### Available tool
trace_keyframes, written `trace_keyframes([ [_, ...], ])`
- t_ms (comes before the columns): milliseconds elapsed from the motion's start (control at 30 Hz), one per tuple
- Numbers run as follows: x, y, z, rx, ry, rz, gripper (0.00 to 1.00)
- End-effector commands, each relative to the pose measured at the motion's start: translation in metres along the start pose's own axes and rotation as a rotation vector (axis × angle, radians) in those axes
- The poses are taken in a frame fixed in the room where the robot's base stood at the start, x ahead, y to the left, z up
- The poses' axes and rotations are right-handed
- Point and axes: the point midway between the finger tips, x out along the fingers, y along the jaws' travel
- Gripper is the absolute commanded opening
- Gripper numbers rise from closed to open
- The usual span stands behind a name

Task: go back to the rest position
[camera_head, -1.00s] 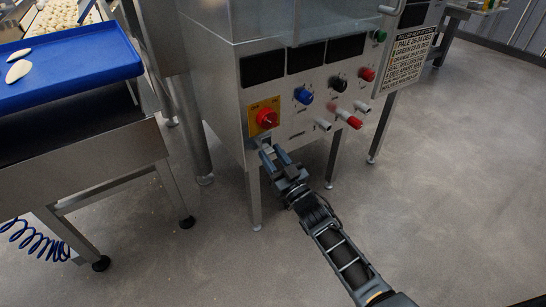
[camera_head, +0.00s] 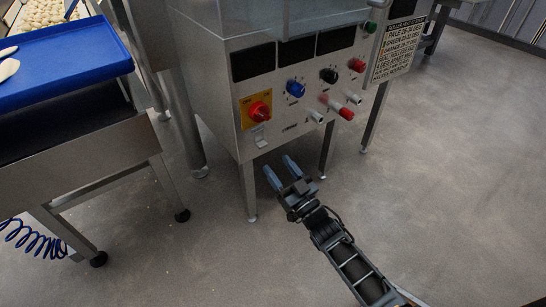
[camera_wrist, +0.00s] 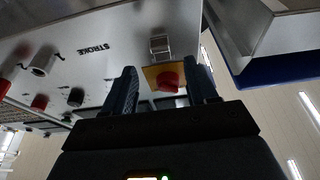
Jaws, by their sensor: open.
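My gripper (camera_head: 281,174) is open and empty in the head view, below the front panel of the steel machine (camera_head: 210,60). Its two fingers point up toward the panel and are apart from it. In the wrist view the fingers of my gripper (camera_wrist: 166,85) stand wide apart. The red rotary switch (camera_wrist: 168,81) on its yellow plate shows between them, with a small metal latch (camera_wrist: 159,46) beside it. In the head view the red switch (camera_head: 259,111) and the latch (camera_head: 260,141) sit on the panel's left side.
The panel carries a blue knob (camera_head: 295,89), a black knob (camera_head: 329,75) and a red knob (camera_head: 357,65). A blue tray (camera_head: 65,65) lies on a conveyor table at the left. A coiled blue hose (camera_head: 40,236) hangs below it.

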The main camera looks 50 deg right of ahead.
Motion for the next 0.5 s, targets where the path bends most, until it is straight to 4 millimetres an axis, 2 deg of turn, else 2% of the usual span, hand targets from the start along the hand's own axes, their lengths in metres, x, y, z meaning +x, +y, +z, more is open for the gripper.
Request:
trace_keyframes([
  [133,-0.0061,0.0001,-0.0004,0.000,0.001,0.000,0.57],
  [500,-0.0061,0.0000,-0.0002,0.000,0.001,0.000,0.57],
])
